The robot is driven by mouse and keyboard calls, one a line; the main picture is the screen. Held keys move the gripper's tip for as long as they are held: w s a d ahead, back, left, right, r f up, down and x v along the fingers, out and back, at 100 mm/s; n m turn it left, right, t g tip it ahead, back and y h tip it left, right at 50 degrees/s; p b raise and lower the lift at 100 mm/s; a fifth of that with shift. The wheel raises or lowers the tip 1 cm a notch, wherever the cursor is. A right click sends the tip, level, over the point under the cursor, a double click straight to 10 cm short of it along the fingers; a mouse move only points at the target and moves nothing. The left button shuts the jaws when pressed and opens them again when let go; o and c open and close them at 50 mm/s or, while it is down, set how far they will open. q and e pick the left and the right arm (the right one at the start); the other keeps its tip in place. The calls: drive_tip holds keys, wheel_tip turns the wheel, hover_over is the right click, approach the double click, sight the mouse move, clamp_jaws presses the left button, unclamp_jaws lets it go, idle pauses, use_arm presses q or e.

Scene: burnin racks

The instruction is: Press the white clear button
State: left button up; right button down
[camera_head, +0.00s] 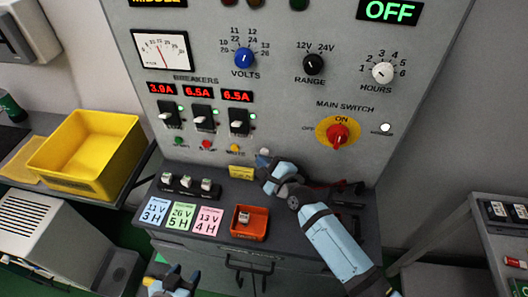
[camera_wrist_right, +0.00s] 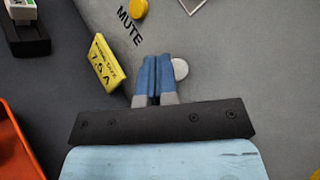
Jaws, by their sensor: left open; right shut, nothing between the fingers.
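The white button (camera_head: 264,151) is at the right end of the row of coloured buttons low on the grey panel. It also shows in the right wrist view (camera_wrist_right: 181,68), just right of my fingertips, which hide its left edge. Its label is hidden. My right gripper (camera_head: 263,160) is shut and empty in front of the panel, its fingers (camera_wrist_right: 156,58) side by side and pointing at the panel beside the button. I cannot tell whether they touch it. My left gripper (camera_head: 172,280) is open and empty at the bottom of the head view, away from the panel.
A yellow button (camera_wrist_right: 139,8) marked MUTE and a yellow 7.5 A tag (camera_wrist_right: 106,62) are left of my right fingers. An orange tray (camera_head: 250,235) and coloured cards (camera_head: 181,215) lie on the ledge. A red main switch (camera_head: 338,134) is up right. A yellow bin (camera_head: 90,150) stands left.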

drive_tip(key=shift+s+d+f, duration=0.15)
drive_tip(key=shift+f, duration=0.25)
drive_tip(key=shift+s+a+r+p, duration=0.1)
drive_tip(key=shift+s+a+p, duration=0.2)
drive_tip(key=shift+s, duration=0.45)
drive_tip(key=shift+s+a+r+p, duration=0.1)
drive_tip(key=shift+s+p, duration=0.35)
drive_tip(key=shift+s, duration=0.35)
drive_tip(key=shift+s+a+p, duration=0.2)
drive_tip(key=shift+s+p, duration=0.15)
drive_tip(key=shift+s, duration=0.4)
